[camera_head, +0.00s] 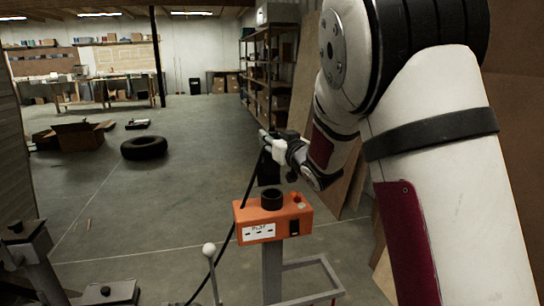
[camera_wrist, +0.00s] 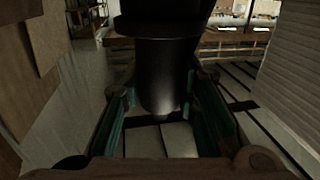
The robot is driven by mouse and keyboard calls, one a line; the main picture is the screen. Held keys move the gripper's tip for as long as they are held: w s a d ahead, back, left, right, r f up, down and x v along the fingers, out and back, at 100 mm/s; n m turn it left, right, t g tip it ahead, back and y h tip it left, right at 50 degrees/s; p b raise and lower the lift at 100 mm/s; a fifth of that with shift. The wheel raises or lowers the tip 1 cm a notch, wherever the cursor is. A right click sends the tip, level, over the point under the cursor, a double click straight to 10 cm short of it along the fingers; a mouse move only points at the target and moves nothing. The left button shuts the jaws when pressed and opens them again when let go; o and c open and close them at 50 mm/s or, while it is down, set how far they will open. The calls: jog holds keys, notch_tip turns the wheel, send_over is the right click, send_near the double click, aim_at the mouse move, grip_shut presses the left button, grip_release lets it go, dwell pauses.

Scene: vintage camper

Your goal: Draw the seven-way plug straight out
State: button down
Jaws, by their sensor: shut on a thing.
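The black seven-way plug (camera_head: 268,170) hangs below my gripper (camera_head: 270,144) in the head view. My gripper is shut on it. In the wrist view the plug (camera_wrist: 168,75) is a dark cylinder between the teal-padded fingers of my gripper (camera_wrist: 166,115). A black cable (camera_head: 238,210) runs from near the gripper down to the lower left. An orange box (camera_head: 250,213) on a grey post has a black round socket (camera_head: 272,201) on top. The plug shows above the socket in the head view and looks apart from it; the plug's lower end is dark and hard to make out.
A lever with a pale knob (camera_head: 209,249) stands left of the post. Grey metal frames lie low in front. A tire (camera_head: 144,148) and an open cardboard box (camera_head: 80,136) lie on the floor behind. Shelves (camera_head: 268,70) stand at the back, and wooden panels lean at right.

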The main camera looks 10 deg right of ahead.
notch_tip(320, 180, up, 6)
jog(key=shift+f, duration=0.1)
jog(key=shift+f+b, duration=4.55)
jog(key=shift+f, duration=0.65)
jog(key=shift+r+p, duration=1.2)
jog(key=shift+r, duration=0.85)
jog(key=shift+s, duration=0.1)
